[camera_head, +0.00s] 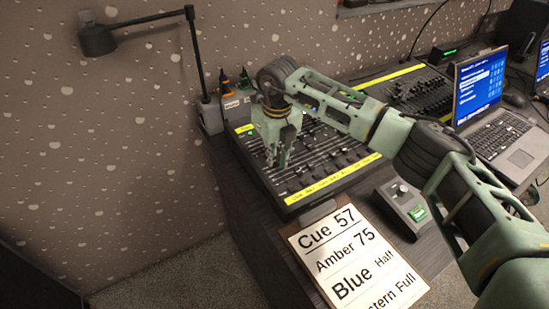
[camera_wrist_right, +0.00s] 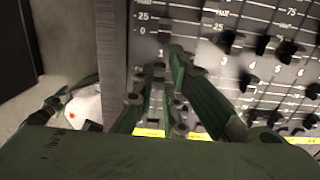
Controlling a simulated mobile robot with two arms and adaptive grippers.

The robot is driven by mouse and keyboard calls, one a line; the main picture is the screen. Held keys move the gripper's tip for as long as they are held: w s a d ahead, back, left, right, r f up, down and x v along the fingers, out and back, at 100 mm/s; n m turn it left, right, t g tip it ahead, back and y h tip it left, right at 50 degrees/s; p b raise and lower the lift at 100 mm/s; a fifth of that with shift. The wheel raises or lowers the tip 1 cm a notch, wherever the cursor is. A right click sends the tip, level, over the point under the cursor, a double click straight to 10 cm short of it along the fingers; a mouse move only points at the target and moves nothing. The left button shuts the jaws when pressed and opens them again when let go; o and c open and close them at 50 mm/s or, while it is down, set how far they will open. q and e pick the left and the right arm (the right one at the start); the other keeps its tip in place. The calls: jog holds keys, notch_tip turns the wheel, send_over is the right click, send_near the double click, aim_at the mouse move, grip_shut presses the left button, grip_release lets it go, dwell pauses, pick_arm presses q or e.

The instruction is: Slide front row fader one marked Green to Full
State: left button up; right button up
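The lighting desk (camera_head: 262,183) has rows of dark fader knobs and a yellow label strip (camera_head: 335,180) along its front edge. My right gripper (camera_head: 277,160) points down over the left end of the front rows. The word Green is not legible on the strip. My left gripper is not in view.
A clipboard sheet (camera_head: 350,255) reading Cue 57, Amber 75, Blue Half lies in front of the desk. A small grey box (camera_head: 402,207) is beside it. A laptop (camera_head: 500,120) and a second fader desk (camera_head: 420,92) stand right. A black lamp (camera_head: 200,60) rises behind left.

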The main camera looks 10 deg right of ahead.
jog(key=shift+o, duration=0.7)
jog(key=shift+w+d+f, duration=0.1)
jog(key=shift+d, duration=0.2)
jog(key=shift+a, duration=0.2)
